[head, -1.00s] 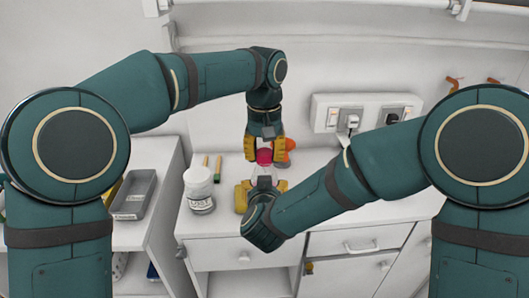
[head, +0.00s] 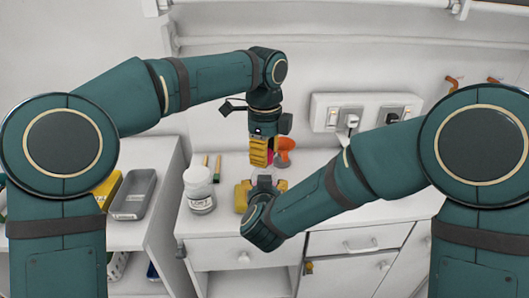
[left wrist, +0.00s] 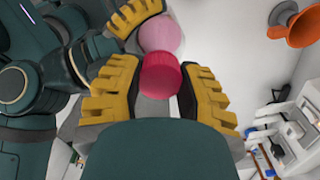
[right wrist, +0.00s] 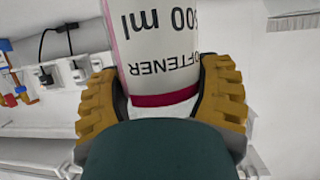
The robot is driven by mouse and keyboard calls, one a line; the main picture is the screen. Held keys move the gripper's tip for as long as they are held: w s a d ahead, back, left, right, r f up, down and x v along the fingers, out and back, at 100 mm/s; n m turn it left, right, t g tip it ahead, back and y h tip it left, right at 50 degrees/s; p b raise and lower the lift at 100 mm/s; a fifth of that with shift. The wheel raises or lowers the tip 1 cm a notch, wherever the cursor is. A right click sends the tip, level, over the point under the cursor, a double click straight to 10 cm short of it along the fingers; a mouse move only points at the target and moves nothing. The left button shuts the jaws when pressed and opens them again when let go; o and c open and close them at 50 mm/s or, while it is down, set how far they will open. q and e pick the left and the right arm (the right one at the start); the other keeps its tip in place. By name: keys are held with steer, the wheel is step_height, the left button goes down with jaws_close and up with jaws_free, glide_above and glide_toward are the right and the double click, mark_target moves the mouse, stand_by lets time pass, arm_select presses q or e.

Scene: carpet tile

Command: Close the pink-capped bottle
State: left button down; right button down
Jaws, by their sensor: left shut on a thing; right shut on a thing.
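My left gripper (head: 261,160) points down over the counter. In the left wrist view its yellow fingers are shut on the dark pink cap (left wrist: 160,75). The bottle's pale pink top (left wrist: 160,36) shows right against the cap; I cannot tell whether the cap is fully seated. My right gripper (head: 262,188) is just below the left one. In the right wrist view it is shut on the bottle (right wrist: 160,45), whose white label reads SOFTENER above a dark pink band. In the head view the grippers hide most of the bottle.
A white labelled jar (head: 199,188) stands left of my right gripper. An orange funnel-like thing (head: 285,146) is close behind on the right. A grey tray (head: 134,194) lies on the left cabinet. Wall sockets (head: 366,112) are at the back. The counter (head: 317,165) to the right looks clear.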

arm_select(q)
steer(key=shift+m, duration=1)
steer(key=c, duration=0.6)
jaws_free()
steer(key=shift+o, duration=0.2)
step_height(320, 180, up, 12)
steer(key=shift+w, duration=0.15)
